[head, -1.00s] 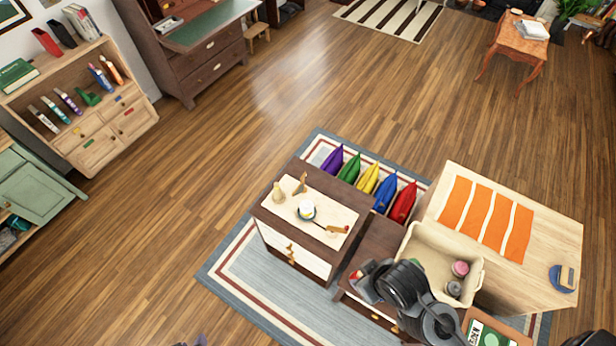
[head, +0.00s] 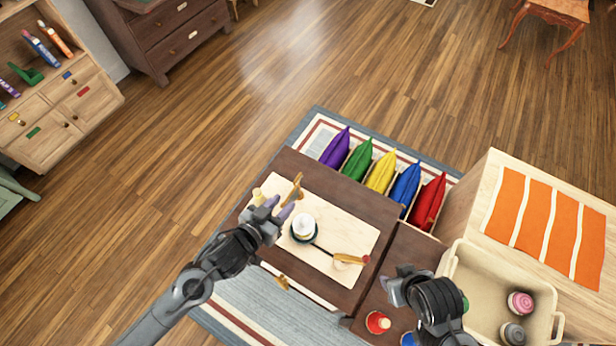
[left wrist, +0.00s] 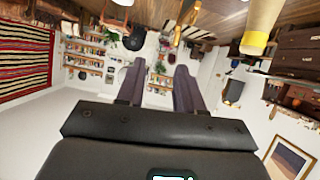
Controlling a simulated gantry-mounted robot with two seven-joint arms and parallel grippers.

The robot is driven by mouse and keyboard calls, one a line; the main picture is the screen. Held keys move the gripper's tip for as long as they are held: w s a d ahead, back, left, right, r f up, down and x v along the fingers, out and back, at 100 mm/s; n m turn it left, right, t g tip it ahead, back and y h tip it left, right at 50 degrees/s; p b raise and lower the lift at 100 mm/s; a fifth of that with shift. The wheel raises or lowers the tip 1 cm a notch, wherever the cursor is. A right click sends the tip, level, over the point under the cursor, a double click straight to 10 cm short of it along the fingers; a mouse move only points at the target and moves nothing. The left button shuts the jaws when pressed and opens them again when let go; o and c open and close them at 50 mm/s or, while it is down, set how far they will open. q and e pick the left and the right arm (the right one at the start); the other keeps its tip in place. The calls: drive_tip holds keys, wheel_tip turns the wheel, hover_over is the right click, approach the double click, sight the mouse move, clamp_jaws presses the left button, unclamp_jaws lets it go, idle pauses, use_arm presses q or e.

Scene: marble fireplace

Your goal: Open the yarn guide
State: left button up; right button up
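A pale board (head: 330,215) lies on top of the dark wooden cabinet. An upright golden-brown piece (head: 295,187) stands at the board's back left. I cannot tell for certain which fitting is the yarn guide. My left gripper (head: 279,208) is over the board's left part, close to the upright piece; its fingers are apart and empty in the left wrist view (left wrist: 158,85). My right gripper (head: 389,288) is right of the board; its fingers are unclear.
Several coloured pouches (head: 381,172) stand behind the cabinet. A cream bin (head: 480,290) with spools is at the right, beside a wooden top with orange strips (head: 545,230). A red-topped spool (head: 377,322) stands near my right gripper. A cream-and-yellow peg (left wrist: 260,25) shows in the left wrist view.

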sight(297, 178)
use_arm(q)
drive_tip(key=w+b, duration=0.1)
drive_tip(key=w+f+b, duration=0.1)
drive_tip(key=w+b, duration=0.1)
drive_tip(key=shift+w+a+f+m+t, duration=0.1)
drive_tip(key=shift+a+f+m+t, duration=0.05)
drive_tip(key=shift+a+m+t, duration=0.2)
drive_tip(key=b+x, duration=0.2)
drive_tip(key=x, duration=0.8)
drive_tip(key=shift+d, duration=0.1)
use_arm(e)
wheel_tip(297, 178, down, 7)
drive_tip(key=shift+s+r, duration=0.15)
drive_tip(key=shift+s, duration=0.05)
use_arm(q)
clamp_jaws()
